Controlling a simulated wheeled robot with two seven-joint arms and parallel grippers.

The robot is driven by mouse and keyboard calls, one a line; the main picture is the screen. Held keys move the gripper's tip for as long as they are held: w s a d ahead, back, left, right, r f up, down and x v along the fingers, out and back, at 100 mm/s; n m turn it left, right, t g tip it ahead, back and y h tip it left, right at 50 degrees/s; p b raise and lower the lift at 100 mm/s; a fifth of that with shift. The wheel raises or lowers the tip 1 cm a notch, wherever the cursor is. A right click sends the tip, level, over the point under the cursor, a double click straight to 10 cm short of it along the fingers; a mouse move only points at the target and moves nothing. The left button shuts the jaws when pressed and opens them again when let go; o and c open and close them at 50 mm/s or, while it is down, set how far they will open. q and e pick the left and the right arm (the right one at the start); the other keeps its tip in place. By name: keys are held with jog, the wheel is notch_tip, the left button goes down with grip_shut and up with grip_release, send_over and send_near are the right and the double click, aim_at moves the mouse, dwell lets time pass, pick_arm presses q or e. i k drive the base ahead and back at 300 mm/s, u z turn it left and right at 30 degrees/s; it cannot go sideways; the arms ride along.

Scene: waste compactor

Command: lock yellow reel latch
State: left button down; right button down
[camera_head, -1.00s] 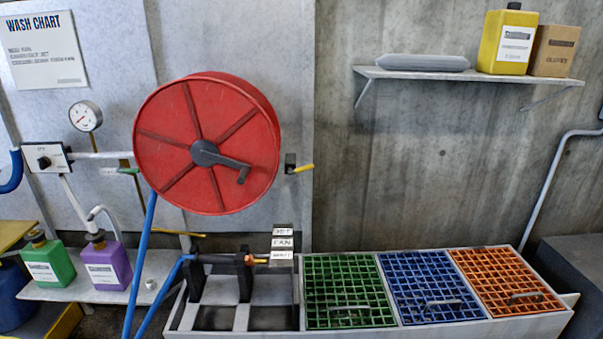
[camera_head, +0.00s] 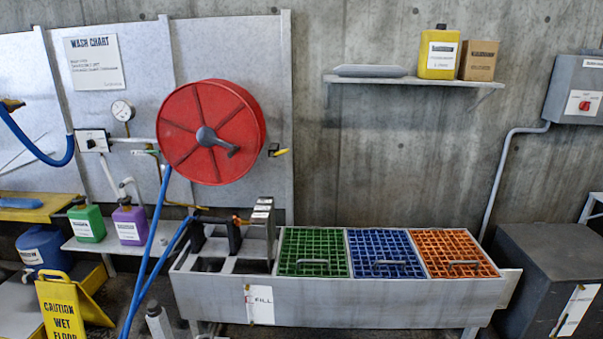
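The yellow reel latch (camera_head: 281,152) is a small lever with a yellow handle on a dark mount. It sits on the metal wall panel just right of the red hose reel (camera_head: 212,132). Its handle points right and slightly up. The reel has a dark hub and crank (camera_head: 219,141), and a blue hose (camera_head: 152,235) hangs from its lower left. I cannot tell from here whether the latch is engaged with the reel. Neither of my grippers shows in the view.
A grey trough with green, blue and orange grates (camera_head: 378,292) stands below the reel. A yellow wet-floor sign (camera_head: 65,305) stands at lower left. A shelf (camera_head: 413,80) with a yellow jug is at upper right. A dark grey box (camera_head: 555,270) stands at right.

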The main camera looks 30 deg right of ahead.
aim_at(273, 155)
jog(key=z, duration=0.7)
jog(key=i, duration=1.6)
jog(key=u, duration=0.55)
